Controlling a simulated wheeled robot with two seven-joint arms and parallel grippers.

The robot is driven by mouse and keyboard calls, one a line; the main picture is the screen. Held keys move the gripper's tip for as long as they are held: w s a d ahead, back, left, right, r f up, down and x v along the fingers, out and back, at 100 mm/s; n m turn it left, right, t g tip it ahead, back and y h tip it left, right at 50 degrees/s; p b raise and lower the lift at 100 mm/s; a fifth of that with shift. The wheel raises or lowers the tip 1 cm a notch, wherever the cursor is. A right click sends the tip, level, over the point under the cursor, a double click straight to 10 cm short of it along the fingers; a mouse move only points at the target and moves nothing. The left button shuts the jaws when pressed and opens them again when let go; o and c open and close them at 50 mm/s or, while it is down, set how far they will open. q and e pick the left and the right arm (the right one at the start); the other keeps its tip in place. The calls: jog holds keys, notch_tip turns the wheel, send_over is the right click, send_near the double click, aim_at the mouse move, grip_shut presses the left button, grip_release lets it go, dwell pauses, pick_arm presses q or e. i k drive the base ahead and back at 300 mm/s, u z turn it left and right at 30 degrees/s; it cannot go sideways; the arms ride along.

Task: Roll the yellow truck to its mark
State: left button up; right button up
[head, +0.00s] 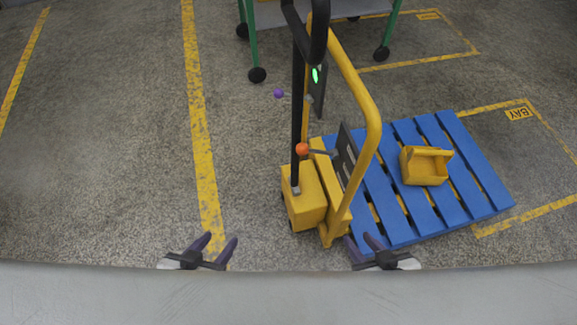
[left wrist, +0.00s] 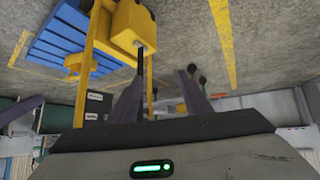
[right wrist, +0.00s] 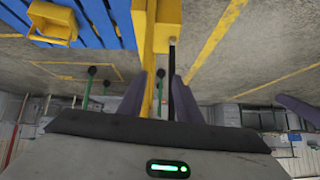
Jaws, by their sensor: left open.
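The yellow truck (head: 305,197) stands right of centre in the head view, with a tall yellow frame (head: 372,110) and a black upright handle (head: 297,110). A blue pallet (head: 398,225) sits at its right. A yellow-taped bay (head: 556,206) labelled BAY (head: 519,114) lies at the right, partly hidden by the pallet. My left gripper (head: 221,240) is open and empty, left of the truck. My right gripper (head: 361,240) is open and empty; it overlaps the pallet's near corner, seen from above. The truck also shows in the left wrist view (left wrist: 128,24) and right wrist view (right wrist: 167,12).
A yellow bin (head: 425,168) rests on the pallet. A wheeled cart with green legs (head: 249,35) stands behind, beside another taped bay (head: 428,15). A small purple ball (head: 279,93) appears left of the handle. Floor around the long yellow line (head: 199,120) is clear.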

aim_at(308, 210)
jog(key=u, duration=1.15)
jog(key=i, duration=4.1)
jog(key=z, duration=3.95)
jog(key=i, duration=0.5)
jog(key=u, duration=0.15)
